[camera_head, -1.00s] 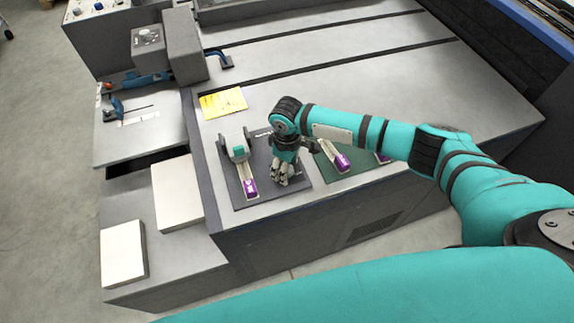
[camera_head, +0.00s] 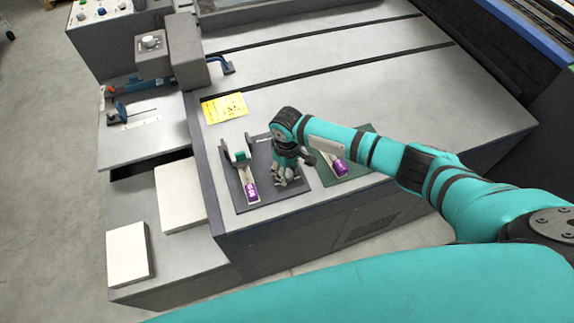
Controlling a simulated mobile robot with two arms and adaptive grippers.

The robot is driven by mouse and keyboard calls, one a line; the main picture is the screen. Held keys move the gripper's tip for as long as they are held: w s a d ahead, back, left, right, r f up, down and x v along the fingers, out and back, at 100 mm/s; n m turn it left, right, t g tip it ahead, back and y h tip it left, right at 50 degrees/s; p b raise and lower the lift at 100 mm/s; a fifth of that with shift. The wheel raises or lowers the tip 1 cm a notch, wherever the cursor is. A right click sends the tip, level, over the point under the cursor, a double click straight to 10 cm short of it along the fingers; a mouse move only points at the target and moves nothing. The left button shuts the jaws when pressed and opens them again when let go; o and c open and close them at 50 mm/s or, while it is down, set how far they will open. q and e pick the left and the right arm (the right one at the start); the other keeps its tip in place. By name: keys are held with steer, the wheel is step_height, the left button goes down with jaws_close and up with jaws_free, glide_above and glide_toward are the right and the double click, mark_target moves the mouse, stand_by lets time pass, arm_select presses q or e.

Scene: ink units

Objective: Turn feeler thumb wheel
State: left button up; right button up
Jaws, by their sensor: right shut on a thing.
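My right gripper (camera_head: 285,177) points down over the right part of a dark mat (camera_head: 265,202) on the grey machine top. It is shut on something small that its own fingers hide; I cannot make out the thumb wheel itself. Left of it on the same mat lies an ink unit (camera_head: 240,165) with a teal clamp at its far end and a purple label (camera_head: 251,192) at its near end. Another unit with a purple label (camera_head: 339,167) lies on a green mat (camera_head: 350,175) to the right, partly behind my right arm. My left gripper is not in view.
A yellow sheet (camera_head: 224,108) lies behind the dark mat. White blocks (camera_head: 180,194) (camera_head: 127,252) stand on the lower ledge at left. A blue-handled device (camera_head: 122,112) sits farther back. The slotted machine top (camera_head: 390,80) behind my arm is clear.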

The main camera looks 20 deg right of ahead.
mark_target(287, 173)
steer(key=shift+m, duration=0.4)
steer(key=o, duration=1.1)
steer(key=shift+o, duration=0.2)
step_height(287, 173, up, 12)
stand_by(0.4)
